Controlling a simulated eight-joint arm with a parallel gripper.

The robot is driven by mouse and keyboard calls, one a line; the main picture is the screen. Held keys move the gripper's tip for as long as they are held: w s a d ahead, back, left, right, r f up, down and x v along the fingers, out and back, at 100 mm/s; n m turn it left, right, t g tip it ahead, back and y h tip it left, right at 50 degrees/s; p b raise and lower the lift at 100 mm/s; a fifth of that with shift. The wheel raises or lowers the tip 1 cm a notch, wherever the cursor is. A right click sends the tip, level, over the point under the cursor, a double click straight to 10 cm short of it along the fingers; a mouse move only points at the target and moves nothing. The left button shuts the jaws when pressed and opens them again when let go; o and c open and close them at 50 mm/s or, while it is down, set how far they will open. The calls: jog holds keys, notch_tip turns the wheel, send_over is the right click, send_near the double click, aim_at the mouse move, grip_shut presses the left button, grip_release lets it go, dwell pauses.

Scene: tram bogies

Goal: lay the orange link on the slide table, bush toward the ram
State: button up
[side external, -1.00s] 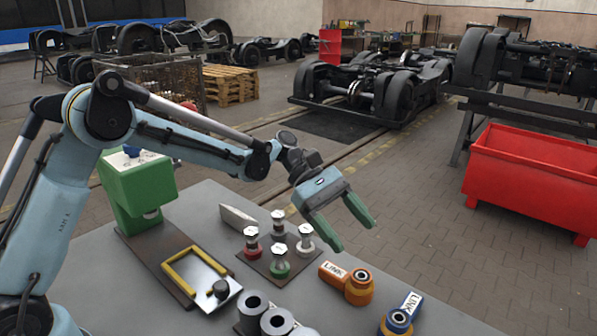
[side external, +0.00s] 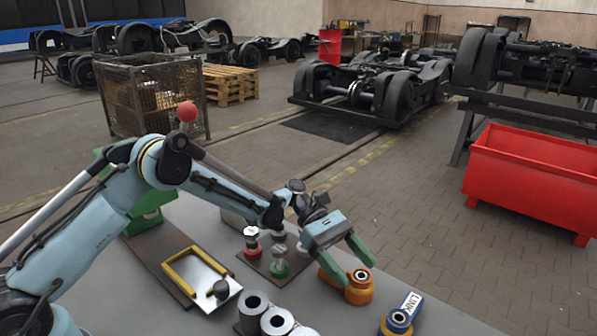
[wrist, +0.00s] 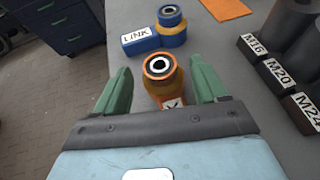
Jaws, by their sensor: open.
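The orange link (side external: 359,289) lies on the grey table, its round bush end toward the right front. My gripper (side external: 352,268) is open above it. In the wrist view the link's bush (wrist: 158,66) and part of its label show between the two green fingers (wrist: 160,84), without visible contact. The slide table (side external: 207,277), a silver plate with a yellow rail and a dark knob, is on the left. The green press (side external: 150,205) stands behind it, partly hidden by my arm; its ram is not visible.
A blue link (side external: 397,322) lies to the right front and also shows in the wrist view (wrist: 140,43). Several bolts (side external: 279,262) stand on a dark plate between slide table and orange link. Grey cylinders (side external: 276,322) stand at the front, labelled M16, M20, M24.

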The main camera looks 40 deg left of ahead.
aim_at(359, 297)
jog(key=shift+x, duration=1.5)
jog(key=shift+c, duration=0.2)
grip_shut()
